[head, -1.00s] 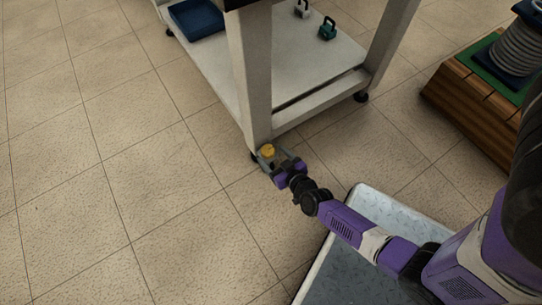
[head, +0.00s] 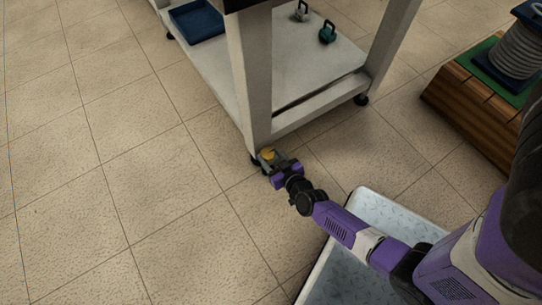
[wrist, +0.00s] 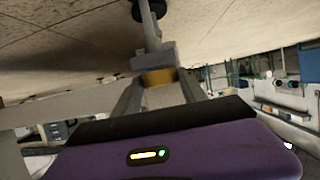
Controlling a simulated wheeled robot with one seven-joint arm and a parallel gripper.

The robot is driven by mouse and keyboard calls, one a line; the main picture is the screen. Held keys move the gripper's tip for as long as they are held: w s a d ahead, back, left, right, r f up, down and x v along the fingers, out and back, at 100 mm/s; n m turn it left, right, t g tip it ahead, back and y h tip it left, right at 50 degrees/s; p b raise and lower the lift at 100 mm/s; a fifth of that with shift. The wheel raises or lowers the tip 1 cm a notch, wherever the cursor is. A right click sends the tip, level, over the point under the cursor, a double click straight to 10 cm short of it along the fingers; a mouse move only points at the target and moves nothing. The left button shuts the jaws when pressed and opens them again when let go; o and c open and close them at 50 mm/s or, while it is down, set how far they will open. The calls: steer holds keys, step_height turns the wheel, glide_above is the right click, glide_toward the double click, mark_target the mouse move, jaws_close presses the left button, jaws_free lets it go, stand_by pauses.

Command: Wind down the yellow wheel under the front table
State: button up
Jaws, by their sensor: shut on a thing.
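The yellow wheel (head: 268,154) sits at the foot of the front table's near leg (head: 256,90), close to the floor. It also shows in the wrist view (wrist: 158,77), between my two fingers. My gripper (head: 271,160) is at the wheel, with its fingers shut on it; the fingers partly cover the wheel in both views. In the wrist view, a grey block and a thin stem with a dark round foot (wrist: 148,10) line up with the wheel.
The table's lower shelf (head: 300,75) holds a blue tray (head: 197,20) and a teal weight-like object (head: 327,31). A wooden pallet (head: 465,110) with a grey coil (head: 518,52) stands at right. The tiled floor at left is clear.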

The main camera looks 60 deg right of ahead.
steer(key=shift+w+a+r+m+g+h+p, duration=0.2)
steer(key=shift+m+g+h+p, duration=0.3)
steer(key=shift+p, duration=1)
steer(key=shift+w+a+m+g+h+p, duration=0.1)
steer(key=shift+a+m+g+h+p, duration=0.2)
steer(key=shift+m+h+p, duration=0.8)
steer(key=shift+w+g+p, duration=0.1)
steer(key=shift+g+p, duration=0.3)
steer(key=shift+p, duration=0.4)
steer(key=shift+f+m+g+h, duration=0.15)
steer(key=shift+m+g+h, duration=0.25)
steer(key=shift+m, duration=0.2)
steer(key=o, duration=1.4)
steer(key=shift+c, duration=0.2)
